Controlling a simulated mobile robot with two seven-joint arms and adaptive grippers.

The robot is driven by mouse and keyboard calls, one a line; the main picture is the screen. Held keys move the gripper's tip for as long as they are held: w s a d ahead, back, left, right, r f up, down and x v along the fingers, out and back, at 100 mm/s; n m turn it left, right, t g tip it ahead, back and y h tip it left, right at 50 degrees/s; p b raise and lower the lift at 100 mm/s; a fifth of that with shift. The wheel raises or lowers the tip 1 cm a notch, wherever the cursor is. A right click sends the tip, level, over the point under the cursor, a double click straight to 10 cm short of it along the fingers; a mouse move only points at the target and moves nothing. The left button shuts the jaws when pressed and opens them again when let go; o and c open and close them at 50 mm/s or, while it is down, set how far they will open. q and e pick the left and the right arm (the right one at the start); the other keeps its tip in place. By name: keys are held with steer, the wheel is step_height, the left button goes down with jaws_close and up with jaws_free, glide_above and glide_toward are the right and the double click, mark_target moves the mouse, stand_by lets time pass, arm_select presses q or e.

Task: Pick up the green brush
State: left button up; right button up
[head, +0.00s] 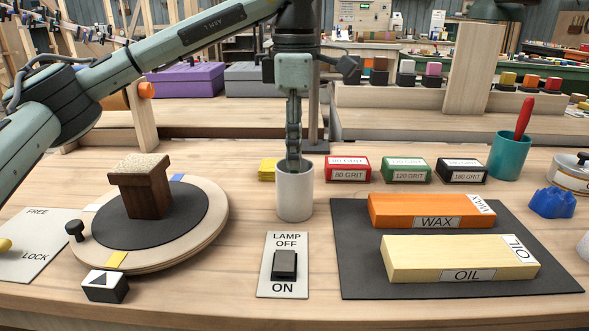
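I cannot make out a green brush in the head view. My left gripper (293,155) points straight down at the mouth of a white cup (294,192) in the middle of the bench. Its dark fingers show as one narrow column, seen edge-on, with the lower ends at or just inside the cup's rim. Their gap is hidden, and so is whatever is inside the cup. A teal cup (508,156) at the right holds a red-handled tool (524,118). My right gripper is out of view.
A round turntable (215,222) carries a brown block (145,190). A lamp switch (284,265) lies in front of the white cup. Red (347,170), green (405,170) and black (461,171) grit blocks stand behind a dark mat (360,277) with orange WAX (390,210) and cream OIL (410,257) blocks.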

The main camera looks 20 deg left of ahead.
arm_select(q)
jaws_close()
